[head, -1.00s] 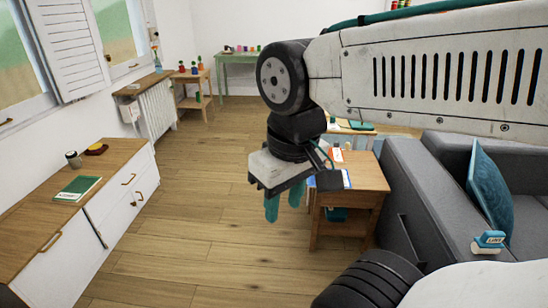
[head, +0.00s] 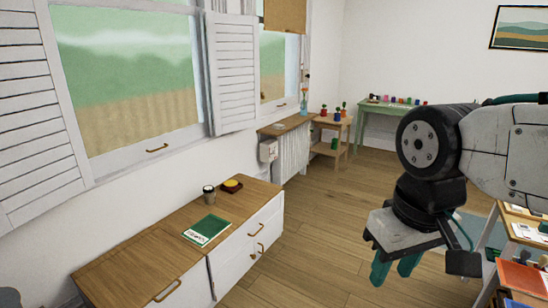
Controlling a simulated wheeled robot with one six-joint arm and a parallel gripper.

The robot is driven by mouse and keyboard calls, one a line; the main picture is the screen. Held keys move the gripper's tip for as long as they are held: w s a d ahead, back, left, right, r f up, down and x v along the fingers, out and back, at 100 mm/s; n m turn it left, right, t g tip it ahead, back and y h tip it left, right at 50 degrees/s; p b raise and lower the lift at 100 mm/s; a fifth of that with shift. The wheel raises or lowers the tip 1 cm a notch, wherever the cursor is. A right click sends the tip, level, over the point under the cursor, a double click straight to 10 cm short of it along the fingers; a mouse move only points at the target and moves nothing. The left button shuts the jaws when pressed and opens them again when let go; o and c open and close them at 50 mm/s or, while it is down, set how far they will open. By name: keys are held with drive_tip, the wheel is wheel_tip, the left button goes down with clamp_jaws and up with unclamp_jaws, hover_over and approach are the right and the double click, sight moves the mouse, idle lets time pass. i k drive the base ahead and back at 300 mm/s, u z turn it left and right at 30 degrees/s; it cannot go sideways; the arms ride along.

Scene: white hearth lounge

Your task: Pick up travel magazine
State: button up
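A green flat magazine or book (head: 207,230) with a white label lies on the wooden top of the white cabinet (head: 130,256) at the left. Its print is too small to read, so I cannot tell if it is the travel magazine. Red and blue flat items (head: 522,279) show at the lower right edge, partly cut off; I cannot read them either. My gripper (head: 394,270) hangs in the air at the right, fingers pointing down and apart, with nothing between them. It is well away from the green magazine.
A dark cup with a light lid (head: 209,194) and a dish with something yellow (head: 232,185) stand behind the green magazine. A radiator (head: 292,153), a plant stand (head: 330,138) and a green table (head: 391,112) are farther back. Open wooden floor (head: 310,235) lies between cabinet and gripper.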

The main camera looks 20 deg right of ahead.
sight(526, 280)
drive_tip(key=i, duration=2.7)
drive_tip(key=z, duration=3.4)
